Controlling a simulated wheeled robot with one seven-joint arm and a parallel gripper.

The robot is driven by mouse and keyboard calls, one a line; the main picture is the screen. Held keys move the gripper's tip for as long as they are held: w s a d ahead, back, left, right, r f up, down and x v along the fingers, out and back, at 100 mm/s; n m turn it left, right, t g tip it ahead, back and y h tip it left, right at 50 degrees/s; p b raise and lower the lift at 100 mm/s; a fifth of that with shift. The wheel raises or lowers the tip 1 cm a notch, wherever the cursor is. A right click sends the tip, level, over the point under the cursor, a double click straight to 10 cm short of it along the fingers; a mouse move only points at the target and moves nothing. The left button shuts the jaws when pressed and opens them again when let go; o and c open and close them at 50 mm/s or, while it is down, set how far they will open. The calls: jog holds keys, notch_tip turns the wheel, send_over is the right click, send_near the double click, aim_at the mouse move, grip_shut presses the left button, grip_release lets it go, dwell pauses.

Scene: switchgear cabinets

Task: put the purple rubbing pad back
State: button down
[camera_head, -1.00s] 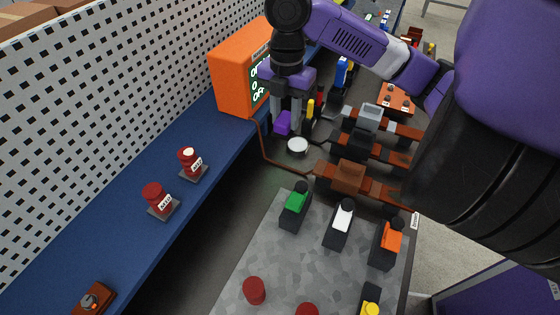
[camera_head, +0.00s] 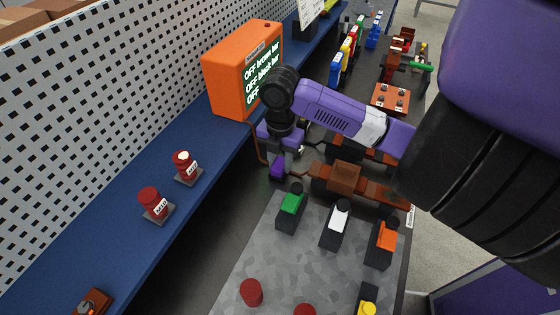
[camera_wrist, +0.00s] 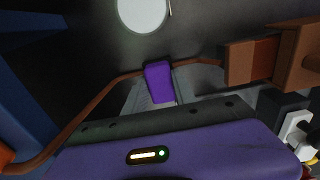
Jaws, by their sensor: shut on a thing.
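The purple rubbing pad (camera_head: 277,168) is a small purple block low at the end of my gripper (camera_head: 279,160), which is shut on it. The pad also shows in the wrist view (camera_wrist: 158,82), between the fingers. It is over the dark area between the blue shelf and the grey speckled tabletop. A round white disc (camera_wrist: 143,12) lies ahead of the pad at the top edge of the wrist view; my gripper mostly hides it in the head view. I cannot tell whether the pad touches anything below.
A brown bar (camera_head: 344,178) and a thin brown cable (camera_wrist: 95,97) lie close to the gripper. Green (camera_head: 292,203), white (camera_head: 338,220) and orange-topped (camera_head: 386,240) blocks stand on the tabletop (camera_head: 265,250). An orange box with a screen (camera_head: 228,80) and two red pieces stand on the blue shelf.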

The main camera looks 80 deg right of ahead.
aim_at(280, 162)
jog(key=shift+f, duration=0.1)
jog(key=shift+f, duration=0.15)
jog(key=c, duration=1)
grip_release()
notch_tip(280, 162, up, 12)
jog(key=shift+r+b, duration=0.2)
jog(key=shift+b, duration=0.25)
